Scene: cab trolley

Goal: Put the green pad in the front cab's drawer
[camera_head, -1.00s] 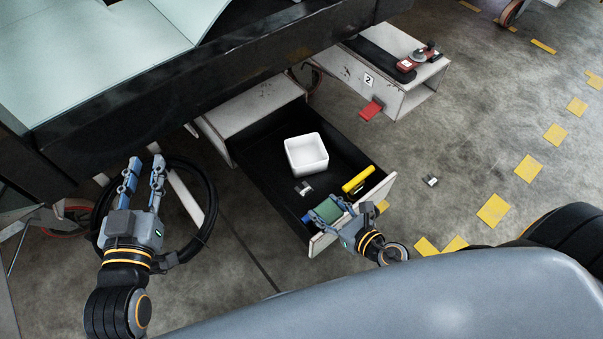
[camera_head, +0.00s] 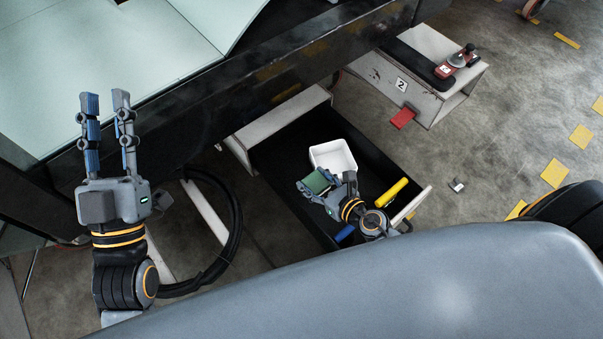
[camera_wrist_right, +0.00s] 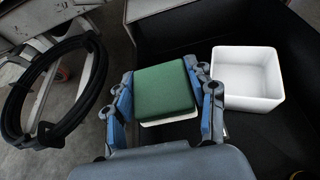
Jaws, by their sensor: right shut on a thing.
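The green pad (camera_head: 317,181) is a square block with a pale underside, held in my right gripper (camera_head: 322,184). In the right wrist view the pad (camera_wrist_right: 164,92) sits between the two blue fingers of my right gripper (camera_wrist_right: 165,95), which is shut on it. The open black drawer (camera_head: 290,150) lies below, and the pad is over its interior, left of and nearer than the white box. I cannot tell its exact height above the drawer floor. My left gripper (camera_head: 107,115) is open and empty, at the left, in front of the pale panels.
Inside the drawer are a white open box (camera_head: 333,157), a yellow object (camera_head: 391,193) and a blue object (camera_head: 344,233). A cab marked 2 (camera_head: 415,90) with a red tool (camera_head: 457,62) stands behind right. A coiled black hose (camera_head: 233,225) lies left of the drawer.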

